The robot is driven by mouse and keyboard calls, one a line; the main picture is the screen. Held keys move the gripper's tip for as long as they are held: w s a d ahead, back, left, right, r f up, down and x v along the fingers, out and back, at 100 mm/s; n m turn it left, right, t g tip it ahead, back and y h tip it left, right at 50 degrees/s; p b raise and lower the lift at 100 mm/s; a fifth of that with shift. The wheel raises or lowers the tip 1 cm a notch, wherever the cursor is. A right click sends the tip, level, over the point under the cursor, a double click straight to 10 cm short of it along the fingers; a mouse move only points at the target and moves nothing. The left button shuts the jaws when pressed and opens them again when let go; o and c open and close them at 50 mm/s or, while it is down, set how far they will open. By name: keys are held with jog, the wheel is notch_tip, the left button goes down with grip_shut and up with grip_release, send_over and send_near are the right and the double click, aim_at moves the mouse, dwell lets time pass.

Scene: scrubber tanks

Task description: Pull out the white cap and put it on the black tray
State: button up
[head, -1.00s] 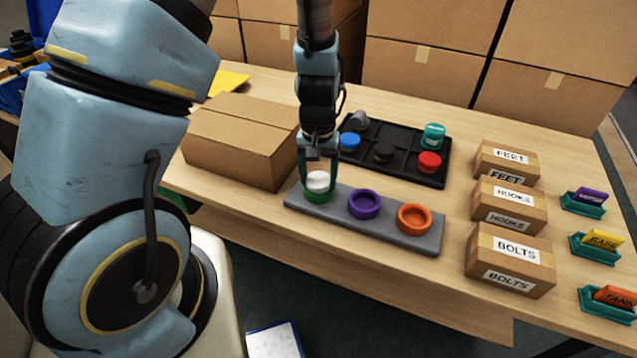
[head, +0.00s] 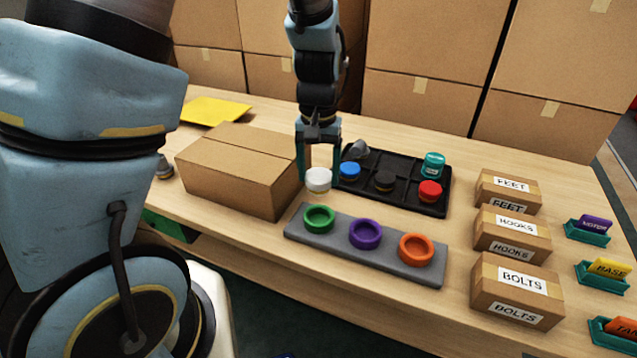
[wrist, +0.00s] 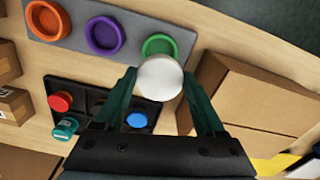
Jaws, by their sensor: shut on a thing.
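The white cap (head: 318,179) is held between the fingers of my gripper (head: 320,166), in the air behind the green ring. It also shows in the wrist view (wrist: 160,77) between the two green fingers. The green ring (head: 319,218) on the grey base (head: 340,240) is empty, with a purple ring (head: 365,233) and an orange ring (head: 416,249) beside it. The black tray (head: 432,207) lies behind the base, to the right of my gripper.
A closed cardboard box (head: 240,170) stands just left of my gripper. Small boxes labelled FEET (head: 508,191), HOOKS (head: 510,240) and BOLTS (head: 517,290) stand to the right. Large cartons (head: 420,80) line the back. Some tray compartments are free.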

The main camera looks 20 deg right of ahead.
aim_at(318, 176)
jog(key=shift+r+p, duration=0.95)
jog(key=shift+r, duration=0.15)
dwell(0.7)
jog(key=shift+r+p, duration=2.25)
jog(key=shift+r, duration=0.2)
